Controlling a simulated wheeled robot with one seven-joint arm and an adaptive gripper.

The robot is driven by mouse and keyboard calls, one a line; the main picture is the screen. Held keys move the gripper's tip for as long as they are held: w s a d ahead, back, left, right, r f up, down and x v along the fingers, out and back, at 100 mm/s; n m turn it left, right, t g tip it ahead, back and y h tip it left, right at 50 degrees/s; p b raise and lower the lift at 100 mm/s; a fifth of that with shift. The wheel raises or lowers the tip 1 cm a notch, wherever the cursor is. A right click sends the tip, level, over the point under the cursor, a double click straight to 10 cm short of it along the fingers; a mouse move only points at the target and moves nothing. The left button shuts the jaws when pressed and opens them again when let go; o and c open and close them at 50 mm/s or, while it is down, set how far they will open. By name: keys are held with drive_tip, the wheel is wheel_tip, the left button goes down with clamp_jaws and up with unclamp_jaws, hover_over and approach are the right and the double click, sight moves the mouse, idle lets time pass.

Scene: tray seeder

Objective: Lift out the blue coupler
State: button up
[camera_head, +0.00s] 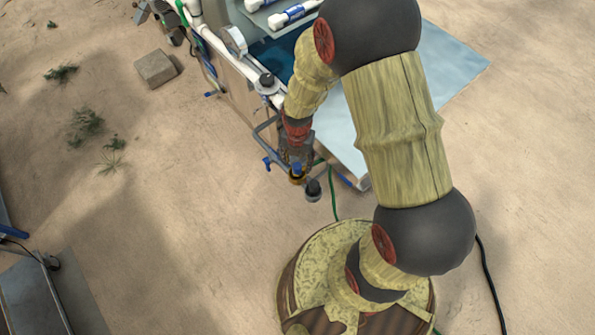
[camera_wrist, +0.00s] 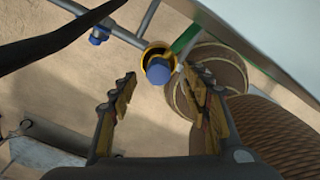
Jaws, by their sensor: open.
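The blue coupler (camera_wrist: 159,73) is a short blue cylinder seated in a yellow ring-shaped holder (camera_wrist: 147,55) at the end of a grey pipe. In the wrist view it lies between and just beyond my gripper's fingertips (camera_wrist: 160,80). My gripper is open and empty, with a finger on each side. I see no contact with the coupler. In the head view, my gripper (camera_head: 296,152) points down at the machine's near corner, and the blue coupler (camera_head: 297,168) shows just below it. The arm partly hides that corner.
Another blue fitting (camera_wrist: 98,36) sits on the grey pipe frame. A dark-capped post (camera_head: 313,188) stands close to the coupler. A green hose (camera_head: 332,188) runs nearby. A pale panel (camera_head: 440,65) lies right of the machine. Open sand is to the left, with a block (camera_head: 155,68).

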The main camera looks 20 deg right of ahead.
sight(297, 166)
wheel_tip(297, 166, down, 6)
drive_tip(key=b, duration=0.2)
drive_tip(key=shift+a+r+b, duration=0.1)
drive_tip(key=shift+r+b, duration=0.1)
drive_tip(key=shift+b, duration=0.2)
drive_tip(key=c, duration=0.3)
clamp_jaws()
